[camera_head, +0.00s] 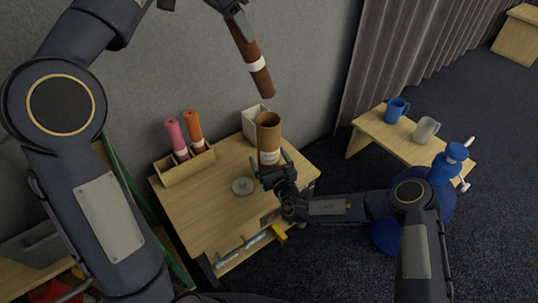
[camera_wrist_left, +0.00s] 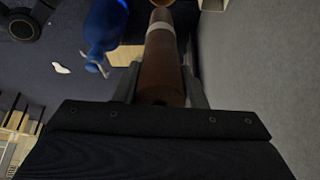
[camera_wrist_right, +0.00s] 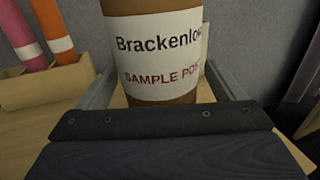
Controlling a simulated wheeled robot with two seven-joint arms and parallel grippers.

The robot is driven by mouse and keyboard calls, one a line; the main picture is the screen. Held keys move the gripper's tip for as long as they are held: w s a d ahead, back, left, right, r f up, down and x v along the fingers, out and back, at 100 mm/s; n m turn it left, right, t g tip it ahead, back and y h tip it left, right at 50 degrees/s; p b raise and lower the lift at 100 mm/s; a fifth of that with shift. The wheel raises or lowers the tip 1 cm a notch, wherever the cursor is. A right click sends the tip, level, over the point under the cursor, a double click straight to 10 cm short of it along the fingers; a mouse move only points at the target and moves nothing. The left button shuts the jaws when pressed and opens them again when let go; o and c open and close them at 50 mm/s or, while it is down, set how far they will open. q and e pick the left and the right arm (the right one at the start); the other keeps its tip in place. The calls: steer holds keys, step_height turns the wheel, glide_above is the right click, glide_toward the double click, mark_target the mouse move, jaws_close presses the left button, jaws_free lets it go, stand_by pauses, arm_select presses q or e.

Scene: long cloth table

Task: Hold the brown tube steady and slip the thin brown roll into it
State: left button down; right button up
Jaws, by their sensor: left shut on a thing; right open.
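The thin brown roll (camera_head: 263,80), dark with a white band, hangs tilted in the air above and slightly left of the brown tube. My left gripper (camera_head: 235,12) is shut on its upper end; the roll also shows between the fingers in the left wrist view (camera_wrist_left: 162,70). The brown tube (camera_head: 268,136) stands upright on the small wooden table, its open mouth up. My right gripper (camera_head: 271,160) is open, with its fingers on either side of the tube's lower part. In the right wrist view the tube's white printed label (camera_wrist_right: 155,55) fills the space between the fingers.
A wooden holder (camera_head: 185,169) with a pink roll (camera_head: 176,137) and an orange roll (camera_head: 193,128) stands left of the tube. A white box (camera_head: 250,122) is behind the tube. A grey round object (camera_head: 243,186) lies at front. Mugs stand on a bench (camera_head: 375,140) at right.

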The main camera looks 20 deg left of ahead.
steer(key=c, duration=1.1)
arm_select(q)
step_height(320, 180, down, 12)
arm_select(e)
steer(key=shift+c, duration=0.2)
arm_select(q)
steer(key=c, duration=0.8)
jaws_free()
steer(key=shift+r, duration=0.1)
steer(key=v, duration=1.2)
arm_select(e)
steer(key=o, duration=1.1)
